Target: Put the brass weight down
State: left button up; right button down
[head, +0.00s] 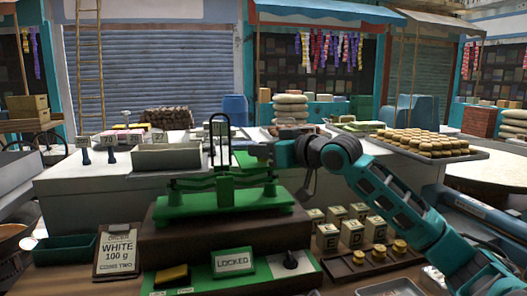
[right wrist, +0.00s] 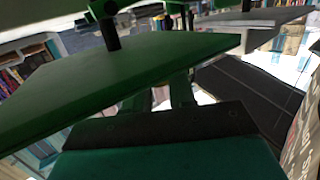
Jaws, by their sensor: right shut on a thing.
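My right gripper (head: 262,152) reaches in from the right and is over the right side of the green balance (head: 222,192). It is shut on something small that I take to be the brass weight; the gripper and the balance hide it. In the right wrist view the gripper's fingers (right wrist: 172,95) are partly covered by a green plate of the balance (right wrist: 110,80). Whether the weight touches the pan cannot be told. Other brass weights (head: 379,252) stand on a dark tray (head: 345,272) at the front right. My left gripper is not in view.
A green panel with a LOCKED sign (head: 234,261) stands in front of the balance. An order card reading WHITE 100 g (head: 116,250) is at the left. Lettered blocks (head: 351,233) stand right of the balance.

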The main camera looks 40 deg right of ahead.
jog(key=shift+f, duration=0.1)
jog(key=c, duration=0.9)
grip_release()
jog(key=shift+c, duration=0.2)
jog(key=shift+s, duration=0.45)
jog(key=s+d+r+b, duration=0.1)
jog(key=s+r+b, duration=0.1)
jog(key=s, duration=0.9)
